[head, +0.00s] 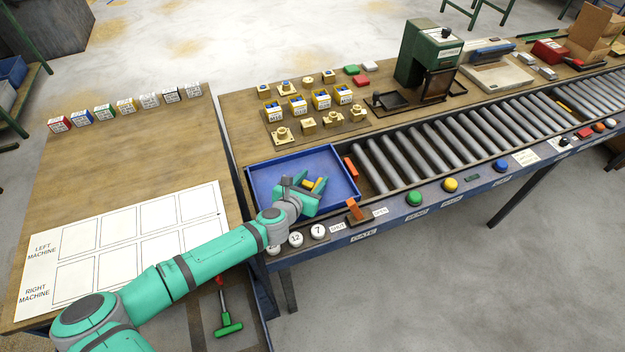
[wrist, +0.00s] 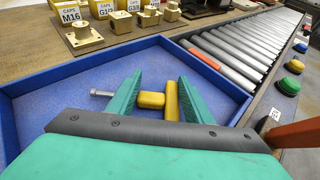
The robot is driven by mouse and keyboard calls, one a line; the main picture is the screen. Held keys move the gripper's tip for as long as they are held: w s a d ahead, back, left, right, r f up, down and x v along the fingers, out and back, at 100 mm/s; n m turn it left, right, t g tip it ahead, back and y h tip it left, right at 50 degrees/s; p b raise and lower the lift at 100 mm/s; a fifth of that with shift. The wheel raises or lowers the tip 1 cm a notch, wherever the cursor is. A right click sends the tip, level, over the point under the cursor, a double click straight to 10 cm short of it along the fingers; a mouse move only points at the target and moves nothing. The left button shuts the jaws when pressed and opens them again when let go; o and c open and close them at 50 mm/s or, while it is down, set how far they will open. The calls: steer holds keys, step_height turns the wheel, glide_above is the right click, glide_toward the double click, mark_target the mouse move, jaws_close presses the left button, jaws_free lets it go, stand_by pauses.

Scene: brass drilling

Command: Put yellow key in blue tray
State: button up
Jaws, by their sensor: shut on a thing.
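The blue tray (head: 262,178) stands at the left end of the roller conveyor; its floor and walls also show in the wrist view (wrist: 50,110). My gripper (head: 314,189) is over the tray's front part, within its walls. The yellow key (wrist: 151,100) is between the two green fingers, its yellow crossbar (wrist: 171,101) near the right finger. A grey shaft end sticks out left past the left finger, which hides the part between. In the head view yellow parts of the key (head: 320,185) show between the fingers. I cannot tell whether the key touches the tray floor.
A green T-handled key (head: 229,328) lies on the left bench's front. An orange gate piece (head: 351,169) stands at the tray's right side. Brass caps (head: 282,134) and labelled boxes sit behind the tray.

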steer(key=shift+f, duration=0.2)
steer(key=o, duration=1.1)
steer(key=shift+r, duration=0.1)
steer(key=v, duration=1.1)
steer(key=shift+a, duration=0.1)
steer(key=shift+s+a+r, duration=0.1)
steer(key=shift+s+r, duration=0.05)
steer(key=shift+s, duration=0.2)
steer(key=shift+a, duration=0.15)
steer(key=shift+s, duration=0.1)
